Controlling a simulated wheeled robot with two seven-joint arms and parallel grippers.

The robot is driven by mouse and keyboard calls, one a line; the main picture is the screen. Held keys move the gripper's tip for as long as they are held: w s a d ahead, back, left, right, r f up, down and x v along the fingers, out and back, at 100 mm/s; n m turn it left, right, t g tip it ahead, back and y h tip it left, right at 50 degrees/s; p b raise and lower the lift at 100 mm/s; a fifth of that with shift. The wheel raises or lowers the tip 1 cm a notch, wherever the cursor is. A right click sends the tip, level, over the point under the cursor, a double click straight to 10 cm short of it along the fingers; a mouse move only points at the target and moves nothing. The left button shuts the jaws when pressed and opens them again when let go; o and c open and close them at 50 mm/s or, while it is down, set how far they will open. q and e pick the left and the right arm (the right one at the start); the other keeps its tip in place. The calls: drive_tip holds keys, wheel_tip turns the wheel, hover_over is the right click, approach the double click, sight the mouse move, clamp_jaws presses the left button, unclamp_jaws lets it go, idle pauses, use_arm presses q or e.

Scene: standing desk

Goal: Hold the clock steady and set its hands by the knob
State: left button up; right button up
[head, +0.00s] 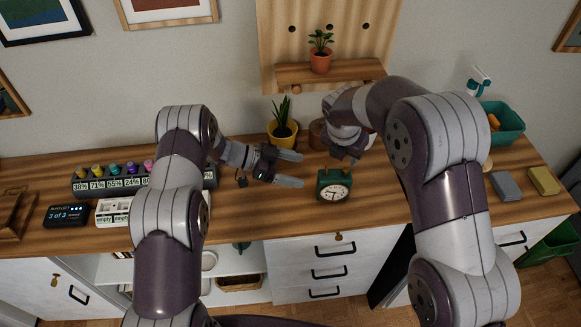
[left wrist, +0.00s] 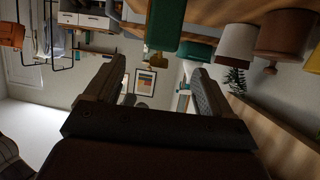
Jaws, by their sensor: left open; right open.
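The small green clock (head: 334,185) stands upright on the wooden desk, its cream dial facing the front. In the left wrist view, a green body (left wrist: 166,22), apparently the clock, shows at the top with a brass-coloured piece (left wrist: 157,61) sticking out. My left gripper (head: 301,169) is open and empty, its two fingers pointing right toward the clock's left side, with a gap between. My right gripper (head: 345,158) hangs over the clock's upper right, pointing down; it is small here and partly merges with its wrist. Whether it touches the clock is unclear. The knob is not clear in the head view.
A yellow pot with a plant (head: 283,134) and a brown pot (head: 317,135) stand behind the clock. Labelled bottles in a rack (head: 115,178) and a dark display (head: 66,215) are at left. Sponges (head: 506,186) lie at right. The desk before the left gripper is clear.

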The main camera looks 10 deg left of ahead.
sight(332, 178)
use_arm(q)
drive_tip(key=x, duration=1.2)
drive_tip(key=shift+w+f, duration=0.15)
drive_tip(key=shift+f, duration=0.05)
